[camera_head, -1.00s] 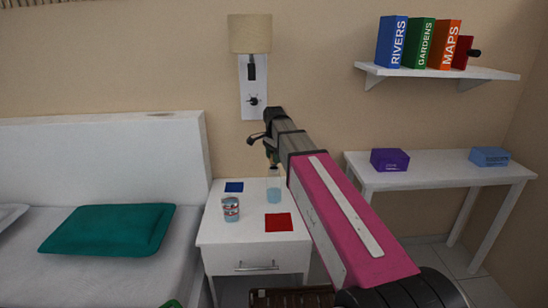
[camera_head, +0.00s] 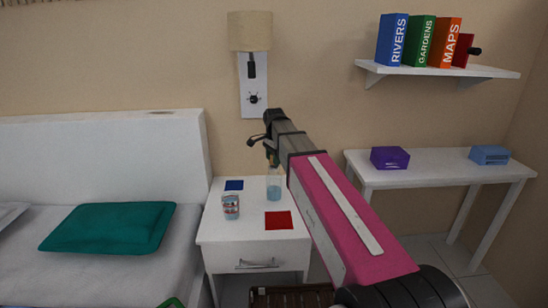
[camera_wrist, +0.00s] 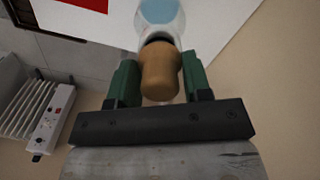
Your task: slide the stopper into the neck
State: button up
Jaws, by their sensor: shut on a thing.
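The stopper (camera_wrist: 160,72) is a tan cork-like piece between the green fingers of my gripper (camera_wrist: 161,82) in the wrist view. My gripper is shut on it. The bottle (camera_head: 273,188) is clear with pale blue liquid and stands upright on the white nightstand (camera_head: 245,238). In the wrist view the bottle (camera_wrist: 161,14) lies just beyond the stopper's far end, roughly in line with it. The stopper hides much of the neck. I cannot tell whether its tip is inside the neck or only at its mouth. In the head view my gripper (camera_head: 271,157) is right above the bottle.
A patterned cup (camera_head: 231,206) stands left of the bottle. A wall lamp (camera_head: 250,60) hangs behind. The bed is at left, a white side table (camera_head: 440,167) at right.

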jog(key=shift+f, duration=0.45)
jog(key=o, duration=1.1)
notch_tip(320, 180, up, 11)
jog(key=shift+f, duration=0.15)
